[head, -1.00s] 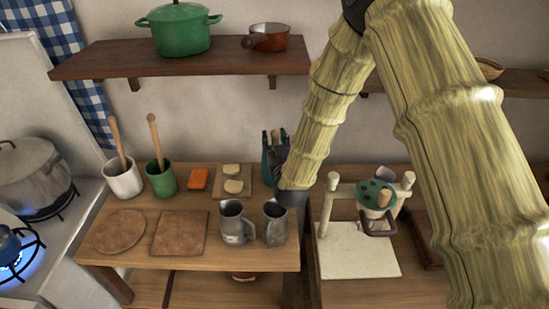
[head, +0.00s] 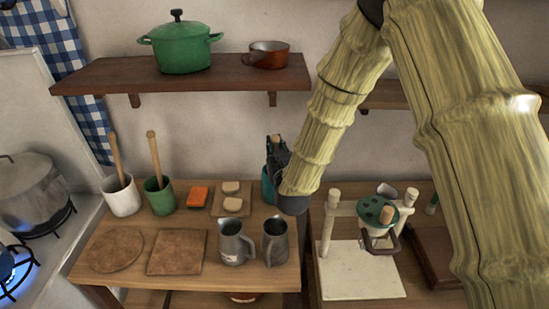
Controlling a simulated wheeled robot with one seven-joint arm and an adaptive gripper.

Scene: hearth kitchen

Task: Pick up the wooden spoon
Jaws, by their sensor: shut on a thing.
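My gripper (head: 275,152) is at the back right of the wooden side table, over a teal cup (head: 267,187) that it and my arm partly hide. A small light-brown tip shows between the dark fingers, and they are shut on it. It looks like the top of a wooden spoon's handle; the rest is hidden, so I cannot tell how far it sits in the cup. Two other wooden handles stand leaning at the left, one in a white cup (head: 123,200) and one in a green cup (head: 160,199).
Two metal jugs (head: 234,245) stand in front of my gripper. A white press-like frame (head: 335,256) stands close to the right. A shelf (head: 130,81) with a green pot (head: 180,47) and a copper pan (head: 266,56) hangs above. A lit burner (head: 14,268) is at far left.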

